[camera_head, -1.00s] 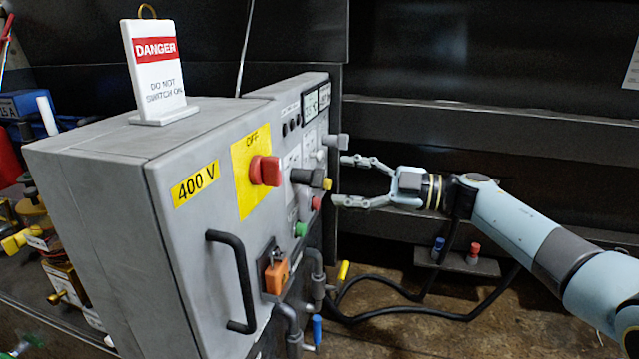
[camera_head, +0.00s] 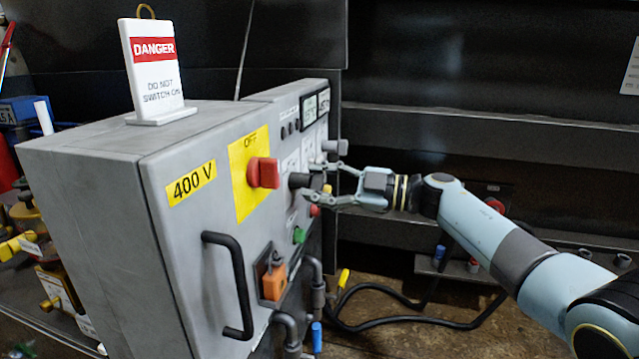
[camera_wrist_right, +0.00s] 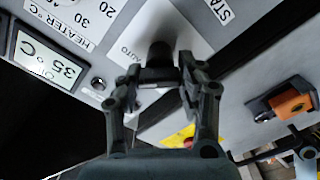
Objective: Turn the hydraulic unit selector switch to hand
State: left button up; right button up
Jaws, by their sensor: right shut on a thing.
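The selector switch is a dark knob (camera_head: 298,182) on the side panel of the grey cabinet. My right gripper (camera_head: 309,183) reaches it from the right, with one finger above and one below. In the right wrist view the dark knob (camera_wrist_right: 158,52) stands on a light plate marked AUTO, between the fingertips (camera_wrist_right: 160,78). The right gripper is shut on this knob. The knob's pointer direction and its other labels are hidden or too small to read. My left gripper is not in view.
A red switch (camera_head: 263,172) on a yellow plate, a black handle (camera_head: 232,285) and an orange padlock (camera_head: 274,282) are on the cabinet front. A grey knob (camera_head: 335,147) and a green button (camera_head: 299,235) sit close to the gripper. A danger sign (camera_head: 155,72) stands on top.

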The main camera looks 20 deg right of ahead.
jog(key=c, duration=0.3)
